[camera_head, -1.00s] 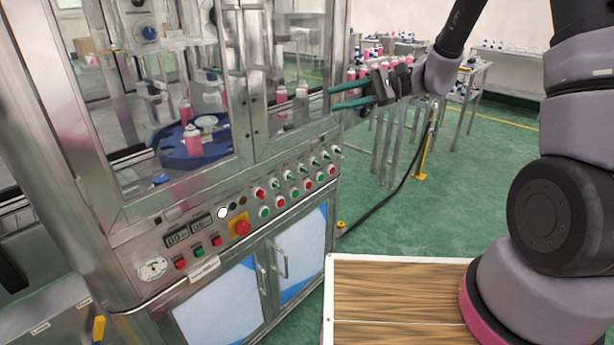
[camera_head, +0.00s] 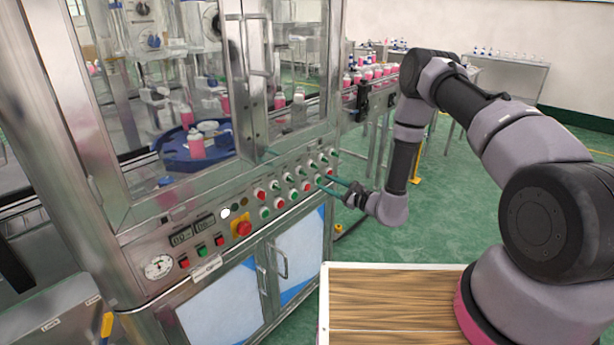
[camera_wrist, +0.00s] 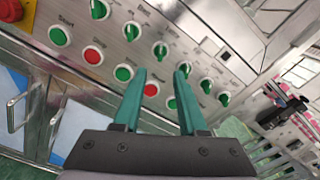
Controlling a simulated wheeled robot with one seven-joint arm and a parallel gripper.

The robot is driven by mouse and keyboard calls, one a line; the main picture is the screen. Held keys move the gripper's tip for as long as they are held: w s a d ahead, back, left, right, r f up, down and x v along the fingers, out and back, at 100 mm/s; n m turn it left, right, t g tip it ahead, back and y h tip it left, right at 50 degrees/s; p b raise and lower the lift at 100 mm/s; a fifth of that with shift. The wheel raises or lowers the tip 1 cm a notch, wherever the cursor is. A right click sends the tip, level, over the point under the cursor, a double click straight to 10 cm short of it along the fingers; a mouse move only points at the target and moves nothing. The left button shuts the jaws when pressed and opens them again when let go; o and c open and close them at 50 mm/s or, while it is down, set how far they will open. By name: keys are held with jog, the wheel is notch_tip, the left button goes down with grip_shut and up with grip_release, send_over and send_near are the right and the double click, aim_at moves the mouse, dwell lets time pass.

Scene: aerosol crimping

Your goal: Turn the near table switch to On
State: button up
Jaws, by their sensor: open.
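The control panel on the machine front carries a row of green rotary switches, seen in the wrist view (camera_wrist: 160,49) and in the head view (camera_head: 299,170). Their labels are too small to read, so I cannot tell which one is the near table switch. My gripper (camera_head: 324,184) is at the right end of the panel, pointing at it. In the wrist view its two green fingers (camera_wrist: 159,74) are apart with nothing between them. They overlap the lower button row in the picture; contact with the panel cannot be told.
Red and green push buttons (camera_wrist: 93,55) lie below the switches. A red emergency stop (camera_head: 242,228) is further left. Glass doors with a metal handle (camera_head: 281,261) are above and cabinet doors below. A conveyor with pink bottles (camera_head: 372,73) stands behind; green floor is free at right.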

aim_at(306, 174)
jog(key=x, duration=0.9)
jog(key=shift+w+a, duration=0.1)
jog(key=shift+a, duration=0.05)
jog(key=shift+c, duration=0.3)
grip_shut()
